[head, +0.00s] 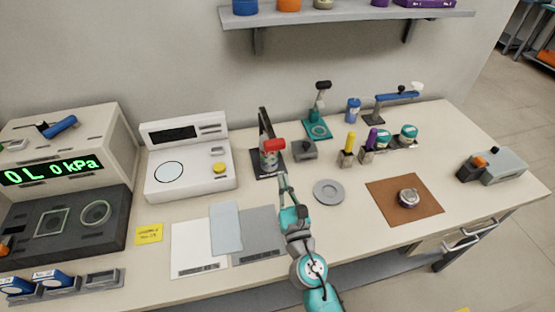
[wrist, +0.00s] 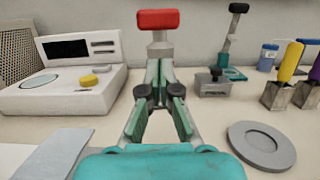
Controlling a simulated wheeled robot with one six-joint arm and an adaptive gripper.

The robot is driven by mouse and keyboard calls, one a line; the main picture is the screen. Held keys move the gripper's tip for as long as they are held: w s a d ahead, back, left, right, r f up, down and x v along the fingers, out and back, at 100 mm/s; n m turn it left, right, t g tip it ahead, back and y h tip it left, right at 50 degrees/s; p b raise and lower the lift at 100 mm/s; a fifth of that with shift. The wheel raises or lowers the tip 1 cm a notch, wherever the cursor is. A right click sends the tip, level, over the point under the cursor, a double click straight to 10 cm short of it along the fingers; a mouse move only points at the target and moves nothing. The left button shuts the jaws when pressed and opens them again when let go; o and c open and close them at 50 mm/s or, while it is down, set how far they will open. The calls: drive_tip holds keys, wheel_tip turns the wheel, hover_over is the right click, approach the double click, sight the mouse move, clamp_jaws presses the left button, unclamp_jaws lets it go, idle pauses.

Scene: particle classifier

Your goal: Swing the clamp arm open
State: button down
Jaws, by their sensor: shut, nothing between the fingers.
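A red-ended part (head: 274,145), which looks like the clamp arm's handle, stands on a fixture with a tall dark upright (head: 264,124) and a dark base (head: 260,172). In the wrist view the red end (wrist: 158,19) sits on a short grey stem straight ahead, just beyond my fingertips. My gripper (head: 283,181) is shut and empty, in front of this fixture; it also shows in the wrist view (wrist: 159,72). The fingers hide the fixture's lower part there. I cannot tell whether the fingertips touch the stem.
A small grey box (head: 304,150) and a teal stand (head: 317,129) are close on the right. A white instrument (head: 188,165) stands left. A grey disc (head: 328,192) lies right of my gripper. Flat pads (head: 260,228) lie front left. A shelf (head: 340,12) hangs above.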

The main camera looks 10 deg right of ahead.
drive_tip(key=x, duration=0.7)
drive_tip(key=shift+w, duration=0.25)
drive_tip(key=shift+r, duration=0.1)
